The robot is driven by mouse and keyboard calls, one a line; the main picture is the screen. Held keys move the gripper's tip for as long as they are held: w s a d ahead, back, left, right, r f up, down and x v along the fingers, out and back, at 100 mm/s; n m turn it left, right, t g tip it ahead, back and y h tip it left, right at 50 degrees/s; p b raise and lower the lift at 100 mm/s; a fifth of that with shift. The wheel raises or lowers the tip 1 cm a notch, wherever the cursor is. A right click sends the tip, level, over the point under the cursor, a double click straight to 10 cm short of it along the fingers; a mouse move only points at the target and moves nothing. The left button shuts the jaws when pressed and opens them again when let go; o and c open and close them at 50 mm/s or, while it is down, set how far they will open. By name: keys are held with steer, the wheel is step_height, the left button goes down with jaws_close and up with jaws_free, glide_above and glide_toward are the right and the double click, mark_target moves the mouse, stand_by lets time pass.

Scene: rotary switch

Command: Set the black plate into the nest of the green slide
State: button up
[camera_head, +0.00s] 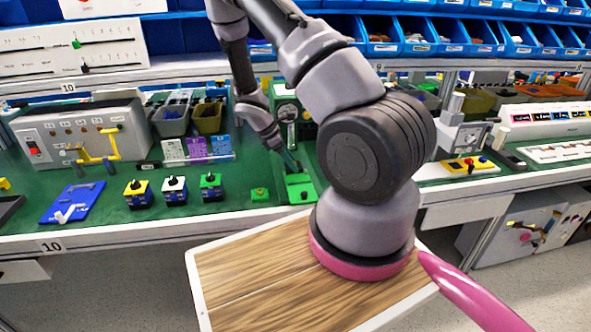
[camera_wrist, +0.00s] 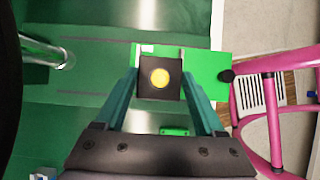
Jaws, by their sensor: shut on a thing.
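The black plate (camera_wrist: 147,92) is a small dark square with a yellow round spot. In the wrist view it sits between the two teal fingers of my gripper (camera_wrist: 159,80), which is shut on it. The bright green slide (camera_wrist: 208,68) lies behind the plate in that view, with a pale notch near its upper left. The plate covers part of the slide, and I cannot tell whether it touches it. In the head view my gripper (camera_head: 291,166) is just above the green slide (camera_head: 300,188); the plate is too small to make out there.
A green machine (camera_head: 286,112) with a clear cylinder stands behind the slide. A small green block (camera_head: 260,194) lies left of it, then several small switch boxes (camera_head: 174,190). A blue plate (camera_head: 72,203) is further left. The bench's front edge is close to the slide.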

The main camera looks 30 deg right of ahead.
steer(key=shift+s+d, duration=0.2)
steer(key=shift+d, duration=0.55)
steer(key=shift+f, duration=1.75)
steer(key=shift+f, duration=0.2)
steer(key=o, duration=1.4)
steer(key=shift+r, duration=0.1)
steer(key=v, duration=1.2)
steer(key=shift+r, duration=0.1)
